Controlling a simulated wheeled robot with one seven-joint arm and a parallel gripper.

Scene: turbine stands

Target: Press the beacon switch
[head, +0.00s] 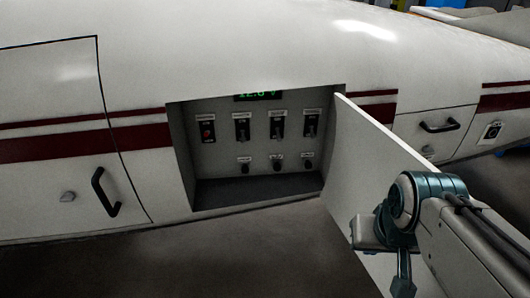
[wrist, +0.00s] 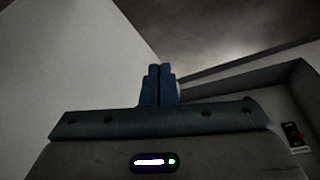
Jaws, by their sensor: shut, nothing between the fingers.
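A recessed panel (head: 222,160) in the white fuselage holds a row of several toggle switches. The leftmost switch (head: 208,131) has a red part; its small label is too blurred to read, so I cannot tell which switch is the beacon. My gripper's blue fingers (wrist: 160,70) are together and empty in the wrist view, apart from the switches. In the head view my arm's wrist is at the right, in front of the open door; the fingertips cannot be made out there.
The open white panel door (head: 350,165) stands out at the right of the recess, and fills the left of the wrist view (wrist: 70,60). A green display (head: 258,96) is partly hidden above the switches. Several knobs (head: 277,164) sit below. A closed hatch handle (head: 105,192) is at left.

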